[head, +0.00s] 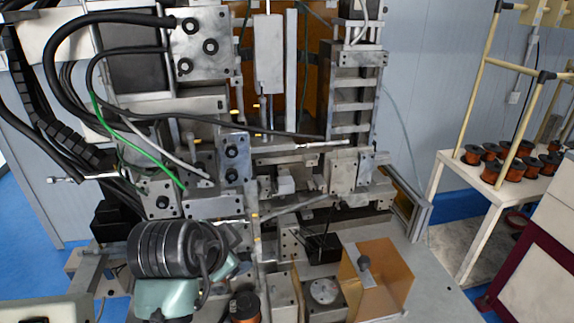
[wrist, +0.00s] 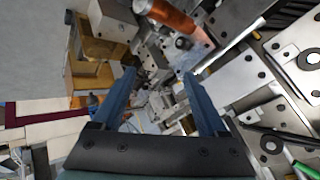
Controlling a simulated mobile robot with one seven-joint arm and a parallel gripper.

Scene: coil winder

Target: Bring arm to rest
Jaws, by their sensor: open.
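My gripper (wrist: 158,82) shows in the wrist view as two blue fingers set wide apart, with nothing held between them. In the head view a dark ribbed part of my arm (head: 170,249) with a teal section is in front of the winder (head: 345,170) at the lower left. The fingertips cannot be made out clearly there. A copper-coloured spool (head: 245,306) stands low on the winder, close to the right of my arm. A copper cylinder (wrist: 170,18) shows at the top of the wrist view.
Black hoses (head: 60,60) and a green cable (head: 105,122) hang at the upper left. An orange translucent cover (head: 385,277) stands at the winder's front right. A white table (head: 452,172) with several copper spools is at the right. Blue floor (head: 455,208) shows between it and the winder.

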